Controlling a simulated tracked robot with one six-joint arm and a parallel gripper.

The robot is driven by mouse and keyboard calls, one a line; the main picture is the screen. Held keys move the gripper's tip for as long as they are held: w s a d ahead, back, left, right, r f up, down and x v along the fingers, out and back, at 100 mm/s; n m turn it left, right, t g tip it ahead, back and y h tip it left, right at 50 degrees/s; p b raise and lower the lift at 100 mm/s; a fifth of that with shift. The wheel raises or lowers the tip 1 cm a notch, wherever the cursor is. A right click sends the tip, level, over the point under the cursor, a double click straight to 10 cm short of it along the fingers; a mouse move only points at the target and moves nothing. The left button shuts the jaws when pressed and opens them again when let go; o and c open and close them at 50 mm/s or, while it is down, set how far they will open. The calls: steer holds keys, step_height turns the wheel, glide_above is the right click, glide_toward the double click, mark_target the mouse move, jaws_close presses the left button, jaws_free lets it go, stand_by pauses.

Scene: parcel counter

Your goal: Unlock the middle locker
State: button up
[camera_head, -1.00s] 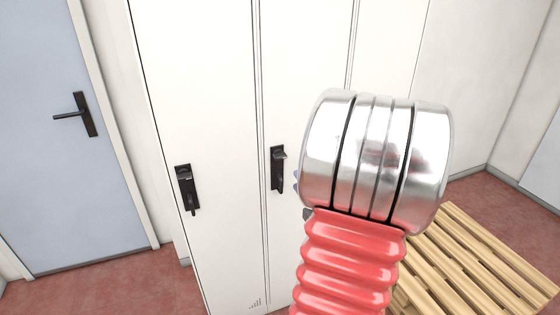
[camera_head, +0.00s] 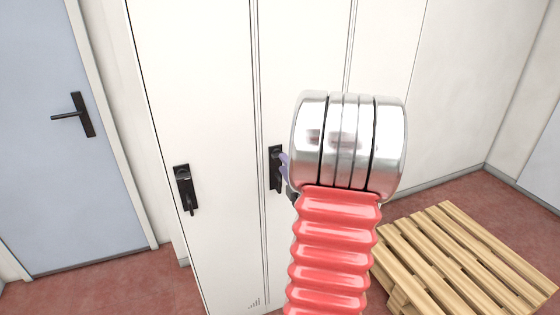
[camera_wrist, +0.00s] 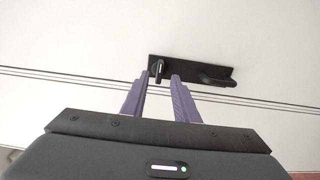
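The middle locker (camera_head: 300,50) is a white door with a black lock plate (camera_head: 274,170) near its left edge. In the wrist view the plate (camera_wrist: 190,66) lies across the picture, with a small upright knob (camera_wrist: 157,68) at its left end and a lever handle (camera_wrist: 215,82) at its right end. My gripper (camera_wrist: 160,77) has two purple fingers, spread apart, with tips at the plate and the knob between them. Whether they touch the knob I cannot tell. In the head view my arm hides most of my gripper; a bit of purple finger shows beside the plate.
The left locker (camera_head: 195,80) has a similar black handle plate (camera_head: 186,189). A blue-grey door (camera_head: 60,190) with a lever handle stands at the far left. A wooden pallet (camera_head: 465,255) lies on the red floor at the right.

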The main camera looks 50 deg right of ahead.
steer(key=shift+x, duration=2.15)
jaws_close()
steer(key=shift+a, duration=0.15)
